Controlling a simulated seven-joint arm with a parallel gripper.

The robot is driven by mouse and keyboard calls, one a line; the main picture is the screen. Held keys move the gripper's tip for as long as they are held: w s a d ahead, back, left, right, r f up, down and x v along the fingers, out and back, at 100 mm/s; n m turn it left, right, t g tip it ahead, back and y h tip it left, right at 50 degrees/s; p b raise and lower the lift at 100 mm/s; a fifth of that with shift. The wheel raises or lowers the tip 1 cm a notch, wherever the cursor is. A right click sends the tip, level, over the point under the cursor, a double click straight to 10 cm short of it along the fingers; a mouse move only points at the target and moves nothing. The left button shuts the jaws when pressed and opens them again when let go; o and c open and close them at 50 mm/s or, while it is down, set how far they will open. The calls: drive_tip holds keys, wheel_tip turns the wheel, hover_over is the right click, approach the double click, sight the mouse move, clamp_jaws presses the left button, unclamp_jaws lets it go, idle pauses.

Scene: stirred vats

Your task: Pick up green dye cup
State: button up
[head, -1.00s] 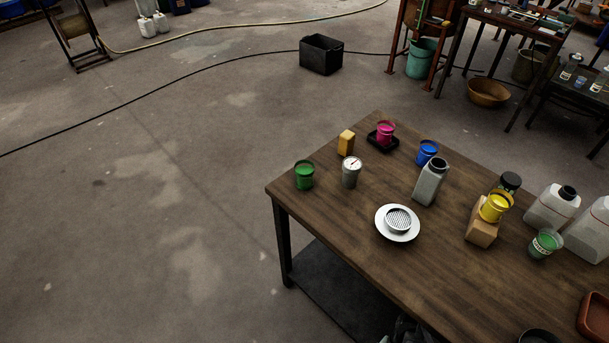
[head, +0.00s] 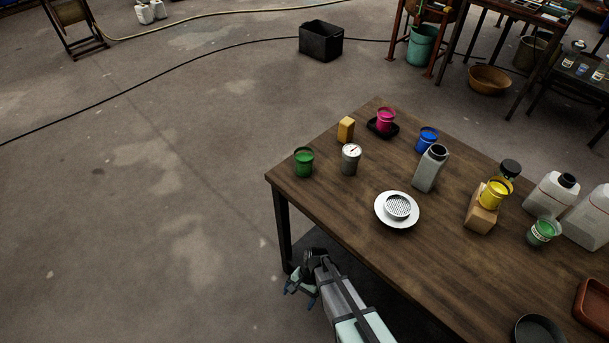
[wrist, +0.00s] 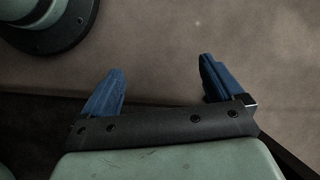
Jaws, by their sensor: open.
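The green dye cup (head: 304,162) stands upright at the left corner of the wooden table (head: 330,203) in the head view. My gripper (head: 300,296) is low in front of the table's left edge, below and apart from the cup. In the wrist view my gripper (wrist: 160,88) shows two blue fingers spread wide with nothing between them. The cup is not in the wrist view, which shows mostly floor.
A grey cup with a dial (head: 350,159) stands just right of the green cup, with a yellow block (head: 346,129) behind. A magenta cup (head: 386,120), blue cup (head: 427,140), grey bottle (head: 430,169) and white strainer dish (head: 397,209) stand further right. Floor left of the table is clear.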

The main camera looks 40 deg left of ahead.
drive_tip(key=s+a+r+n+y, duration=0.2)
drive_tip(key=s+a+r+n, duration=0.15)
drive_tip(key=a+r, duration=1)
wheel_tip(320, 180, up, 38)
drive_tip(key=n+t+y, duration=0.5)
drive_tip(key=n+t, duration=0.2)
hover_over(306, 156)
drive_tip(key=s+d, duration=0.3)
drive_tip(key=d, duration=0.3)
drive_tip(key=shift+t+h, duration=0.3)
drive_tip(key=x, duration=1.3)
drive_tip(key=shift+w+a+f, duration=0.25)
drive_tip(key=shift+a, duration=0.1)
drive_tip(key=c, duration=1.1)
